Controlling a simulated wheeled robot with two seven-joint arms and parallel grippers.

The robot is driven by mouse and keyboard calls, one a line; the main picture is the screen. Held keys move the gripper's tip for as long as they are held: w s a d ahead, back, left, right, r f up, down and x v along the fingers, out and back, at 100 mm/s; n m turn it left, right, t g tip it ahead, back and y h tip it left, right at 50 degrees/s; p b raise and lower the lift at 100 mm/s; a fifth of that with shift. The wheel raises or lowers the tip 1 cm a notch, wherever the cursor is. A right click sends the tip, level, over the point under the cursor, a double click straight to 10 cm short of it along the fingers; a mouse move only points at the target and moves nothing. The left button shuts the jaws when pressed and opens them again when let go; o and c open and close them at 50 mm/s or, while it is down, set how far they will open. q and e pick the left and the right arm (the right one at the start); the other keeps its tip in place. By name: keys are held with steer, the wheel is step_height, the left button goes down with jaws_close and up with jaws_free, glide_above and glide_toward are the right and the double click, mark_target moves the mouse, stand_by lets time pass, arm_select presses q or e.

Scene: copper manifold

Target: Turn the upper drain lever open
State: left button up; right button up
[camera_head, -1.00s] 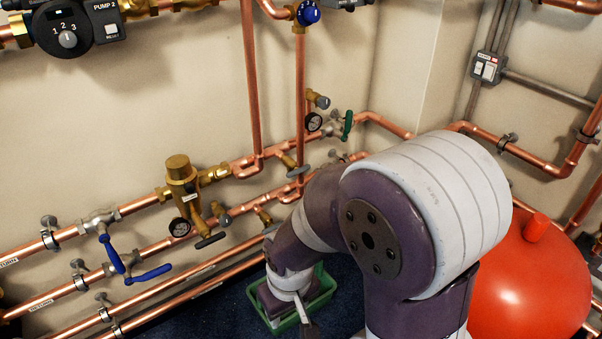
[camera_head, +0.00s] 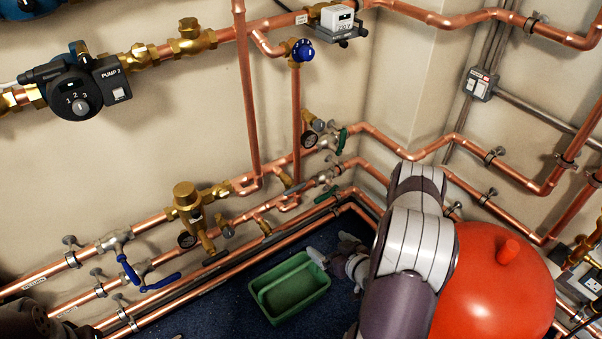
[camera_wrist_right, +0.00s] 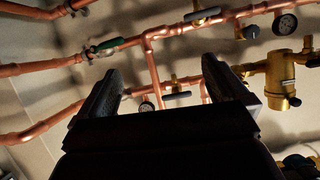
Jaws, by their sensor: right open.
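The upper drain lever (camera_head: 294,188) is a small dark lever on a brass valve under the upper copper pipe. In the right wrist view, which shows the pipes upside down, the lever (camera_wrist_right: 177,95) lies crosswise on its brass stem, between my finger outlines and beyond the tips. A similar lower drain lever (camera_wrist_right: 203,14) shows on the other pipe. My right gripper (camera_head: 317,257) is beside the green tray, below and apart from the lever. In the wrist view the right gripper (camera_wrist_right: 162,82) is open, with nothing between its fingers. My left gripper is not in view.
A green tray (camera_head: 261,298) stands on the dark blue floor. A red tank (camera_head: 490,290) is at the right, close to my arm. A brass fitting (camera_head: 186,196) and blue-handled valves (camera_head: 128,270) are left of the lever. A gauge (camera_wrist_right: 147,107) is near it.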

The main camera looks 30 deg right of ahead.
mark_target(297, 190)
steer(key=w+r+n+t, duration=0.1)
steer(key=w+r+t, duration=0.2)
steer(key=r+t, duration=0.35)
steer(key=shift+g+y, duration=0.4)
steer(key=shift+g, duration=0.55)
steer(key=w+b, duration=0.1)
steer(key=w, duration=0.2)
steer(key=w+b, duration=0.1)
steer(key=w, duration=0.3)
steer(key=w+a+r+b, duration=0.1)
steer(key=w, duration=0.3)
steer(key=shift+w+r, duration=0.1)
steer(key=shift+w, duration=0.55)
steer(key=shift+c, duration=0.3)
steer(key=c, duration=1)
